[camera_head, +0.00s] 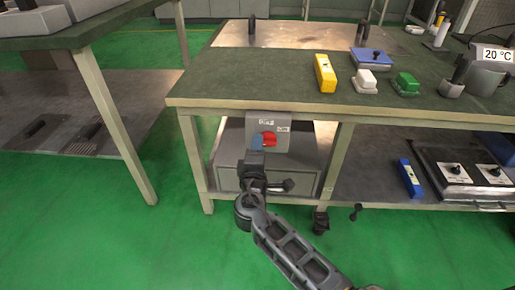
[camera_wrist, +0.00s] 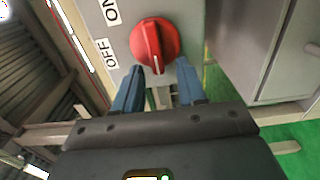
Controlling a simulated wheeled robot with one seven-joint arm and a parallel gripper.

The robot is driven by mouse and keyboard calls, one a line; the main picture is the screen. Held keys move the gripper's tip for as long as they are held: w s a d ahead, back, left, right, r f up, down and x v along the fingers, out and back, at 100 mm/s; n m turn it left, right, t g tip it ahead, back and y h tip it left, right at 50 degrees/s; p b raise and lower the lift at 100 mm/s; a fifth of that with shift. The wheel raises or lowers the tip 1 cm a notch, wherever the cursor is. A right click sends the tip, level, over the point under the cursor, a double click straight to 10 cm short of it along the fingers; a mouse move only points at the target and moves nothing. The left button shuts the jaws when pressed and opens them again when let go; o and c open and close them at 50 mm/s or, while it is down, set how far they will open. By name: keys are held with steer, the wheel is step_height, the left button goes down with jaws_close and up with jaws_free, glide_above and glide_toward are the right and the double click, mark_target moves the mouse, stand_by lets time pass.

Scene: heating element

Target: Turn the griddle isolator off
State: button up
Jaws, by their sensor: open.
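The griddle isolator is a grey box (camera_head: 281,118) with a red rotary knob (camera_head: 268,139), mounted at the front edge of the workbench. The wrist view shows the knob (camera_wrist: 155,43) close up, its white mark at the lower end of its ridge. An ON label (camera_wrist: 111,12) and an OFF label (camera_wrist: 106,53) are on the box to the left of the knob. My gripper (camera_head: 257,143) is in front of the box. In the wrist view its blue fingers (camera_wrist: 160,78) are apart, with the knob just beyond and between their tips; contact cannot be told.
The green-topped workbench (camera_head: 210,85) overhangs just above and behind my gripper. A grey drawer cabinet (camera_head: 230,172) stands under it. Yellow, white, green and blue items lie on top, near a 20 °C display (camera_head: 497,55).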

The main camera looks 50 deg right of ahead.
steer(key=p+v, duration=0.1)
steer(key=v, duration=0.6)
steer(key=shift+s+a+p, duration=0.25)
steer(key=shift+a+p, duration=0.05)
steer(key=shift+a, duration=0.05)
steer(key=shift+f, duration=0.1)
